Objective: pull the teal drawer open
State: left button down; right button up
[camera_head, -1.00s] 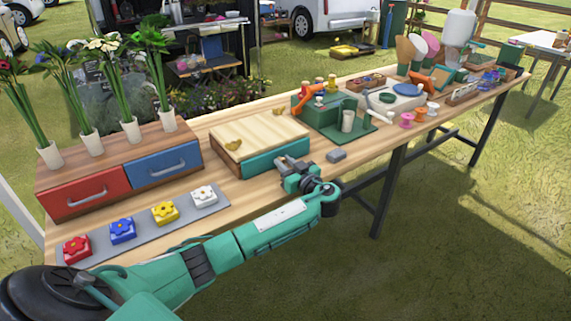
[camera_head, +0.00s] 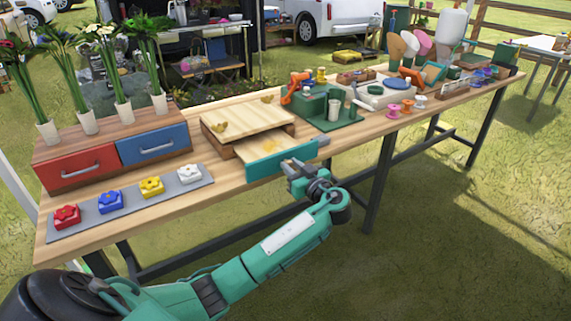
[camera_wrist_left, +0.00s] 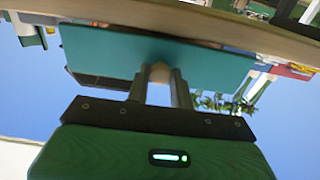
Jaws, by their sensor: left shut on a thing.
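The teal drawer (camera_head: 262,167) sticks out of the front of a light wooden box (camera_head: 238,121) on the bench. Its pale inside (camera_head: 262,150) shows and looks empty. My left gripper (camera_head: 292,166) is at the drawer front, shut on its small knob. In the left wrist view the round pale knob (camera_wrist_left: 160,73) sits between the two fingers, against the teal front panel (camera_wrist_left: 100,50). The knob is hidden by the gripper in the head view. My right gripper is not in view.
A red drawer (camera_head: 75,168) and a blue drawer (camera_head: 152,144) sit to the left, with flower vases on top. Several flower tiles lie on a grey mat (camera_head: 135,205). A green tray (camera_head: 340,122) with tools stands right of the box. Open grass lies before the bench.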

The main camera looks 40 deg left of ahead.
pick_arm(q)
jog(key=shift+v, duration=0.95)
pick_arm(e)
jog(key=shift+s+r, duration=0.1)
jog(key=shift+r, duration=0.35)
pick_arm(q)
jog(key=c, duration=1.2)
grip_release()
jog(key=shift+c, duration=0.2)
jog(key=v, duration=1.3)
jog(key=shift+s+d+b, duration=0.2)
jog(key=shift+d+b, duration=0.15)
jog(key=shift+b, duration=0.1)
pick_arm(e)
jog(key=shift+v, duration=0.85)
